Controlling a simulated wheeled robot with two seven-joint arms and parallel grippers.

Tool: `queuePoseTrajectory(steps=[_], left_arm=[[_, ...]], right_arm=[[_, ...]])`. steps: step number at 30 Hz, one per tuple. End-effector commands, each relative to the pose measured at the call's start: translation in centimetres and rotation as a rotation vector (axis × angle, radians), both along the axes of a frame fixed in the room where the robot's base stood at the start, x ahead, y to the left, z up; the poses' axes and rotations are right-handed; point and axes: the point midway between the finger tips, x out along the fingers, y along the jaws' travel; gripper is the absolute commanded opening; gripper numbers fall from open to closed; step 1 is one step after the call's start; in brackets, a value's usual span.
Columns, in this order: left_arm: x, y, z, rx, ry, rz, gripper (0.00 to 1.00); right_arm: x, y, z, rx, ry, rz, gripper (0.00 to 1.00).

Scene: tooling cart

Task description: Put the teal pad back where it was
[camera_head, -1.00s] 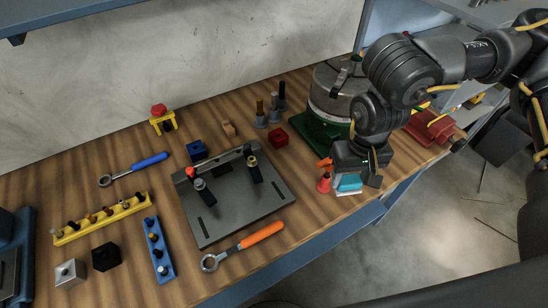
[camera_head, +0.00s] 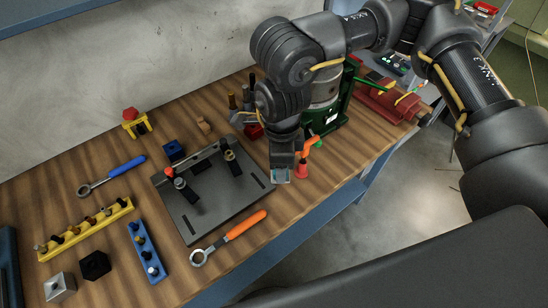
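The teal pad (camera_head: 280,175) shows as a small pale teal patch at the tip of my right gripper (camera_head: 282,168). The gripper appears shut on it, with most of the pad hidden by the fingers. Pad and gripper are just right of the dark fixture plate (camera_head: 200,216) and left of the red can with an orange top (camera_head: 302,169). I cannot tell how high the pad is above the wooden bench. My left gripper is out of view.
An orange-handled wrench (camera_head: 243,227) lies in front of the plate. A blue-handled wrench (camera_head: 126,168), a yellow peg rack (camera_head: 90,229) and a blue rack (camera_head: 146,251) are left. A green-based machine (camera_head: 326,120) and red vise (camera_head: 388,103) stand right.

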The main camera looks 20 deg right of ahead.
Motion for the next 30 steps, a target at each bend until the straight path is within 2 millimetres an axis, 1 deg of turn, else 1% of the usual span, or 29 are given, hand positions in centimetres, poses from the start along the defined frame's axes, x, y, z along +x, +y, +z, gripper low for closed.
queuePoseTrajectory(steps=[1, 3, 6, 9, 12, 16, 20, 23, 26, 30], left_arm=[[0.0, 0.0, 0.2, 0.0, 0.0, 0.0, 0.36], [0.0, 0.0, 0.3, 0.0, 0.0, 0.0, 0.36], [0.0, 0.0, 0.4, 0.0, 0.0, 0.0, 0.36], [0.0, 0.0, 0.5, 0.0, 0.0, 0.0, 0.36], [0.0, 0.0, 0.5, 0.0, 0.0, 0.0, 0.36], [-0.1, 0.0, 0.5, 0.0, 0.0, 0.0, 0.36], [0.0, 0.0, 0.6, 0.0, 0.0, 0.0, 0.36], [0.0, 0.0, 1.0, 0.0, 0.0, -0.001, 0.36], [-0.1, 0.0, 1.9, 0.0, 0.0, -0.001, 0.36], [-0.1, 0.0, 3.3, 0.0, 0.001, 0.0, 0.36]], right_arm=[[0.1, 0.7, 0.1, 0.001, -0.001, -0.122, 0.31], [0.1, 1.5, 0.2, 0.0, -0.002, -0.308, 0.31], [0.2, 2.4, 0.2, 0.001, -0.002, -0.539, 0.31], [0.3, 3.2, 0.2, 0.001, -0.003, -0.718, 0.31], [0.3, 3.6, 0.2, 0.002, -0.003, -0.841, 0.31], [0.3, 4.0, 0.2, 0.003, -0.003, -0.922, 0.31], [0.4, 4.0, 0.2, 0.003, -0.003, -0.941, 0.31], [1.1, 3.7, 0.1, 0.004, -0.001, -0.945, 0.31], [2.6, 2.8, -0.5, 0.001, -0.001, -0.948, 0.31], [5.9, 1.2, -2.1, 0.0, 0.001, -0.951, 0.31]])
